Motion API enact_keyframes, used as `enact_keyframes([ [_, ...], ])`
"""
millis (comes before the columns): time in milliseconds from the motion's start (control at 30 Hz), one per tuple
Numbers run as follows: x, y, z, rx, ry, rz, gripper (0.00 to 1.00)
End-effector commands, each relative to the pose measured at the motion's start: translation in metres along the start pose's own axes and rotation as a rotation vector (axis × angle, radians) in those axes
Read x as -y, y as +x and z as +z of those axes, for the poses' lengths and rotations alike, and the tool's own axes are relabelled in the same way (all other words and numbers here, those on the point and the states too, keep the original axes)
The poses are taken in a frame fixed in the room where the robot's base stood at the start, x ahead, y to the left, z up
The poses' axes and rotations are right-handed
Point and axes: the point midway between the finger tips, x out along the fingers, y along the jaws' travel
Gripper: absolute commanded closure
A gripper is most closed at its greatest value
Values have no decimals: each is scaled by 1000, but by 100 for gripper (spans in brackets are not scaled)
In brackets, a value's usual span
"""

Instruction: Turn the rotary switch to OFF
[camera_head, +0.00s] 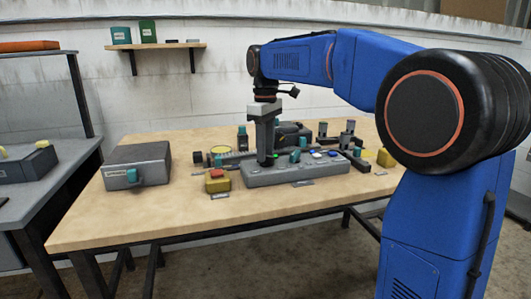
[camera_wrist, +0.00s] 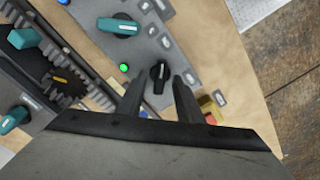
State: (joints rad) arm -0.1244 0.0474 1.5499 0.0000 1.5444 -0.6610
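A grey control panel (camera_head: 300,175) lies along the front middle of the table. In the wrist view it carries a black rotary knob (camera_wrist: 160,76) with a white pointer line, a lit green lamp (camera_wrist: 124,68) and a larger teal knob (camera_wrist: 117,27). The teal knob also shows in the head view (camera_head: 295,157). My gripper (camera_head: 266,161) points down at the panel's left end. In the wrist view its two fingers (camera_wrist: 159,84) are apart, with the black knob between their tips; contact cannot be told. The labels are too small to read.
A yellow box with a red button (camera_head: 217,181) stands left of the panel. A grey box with a teal handle (camera_head: 140,166) is farther left. Several dark devices stand behind the panel. The table's front left is bare.

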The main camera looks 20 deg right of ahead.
Motion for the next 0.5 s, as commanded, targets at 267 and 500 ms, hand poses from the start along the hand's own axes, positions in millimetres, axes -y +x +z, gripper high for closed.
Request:
enact_keyframes([
  [267,0,11,0,0,0,0,67],
  [500,0,11,0,0,0,0,82],
])
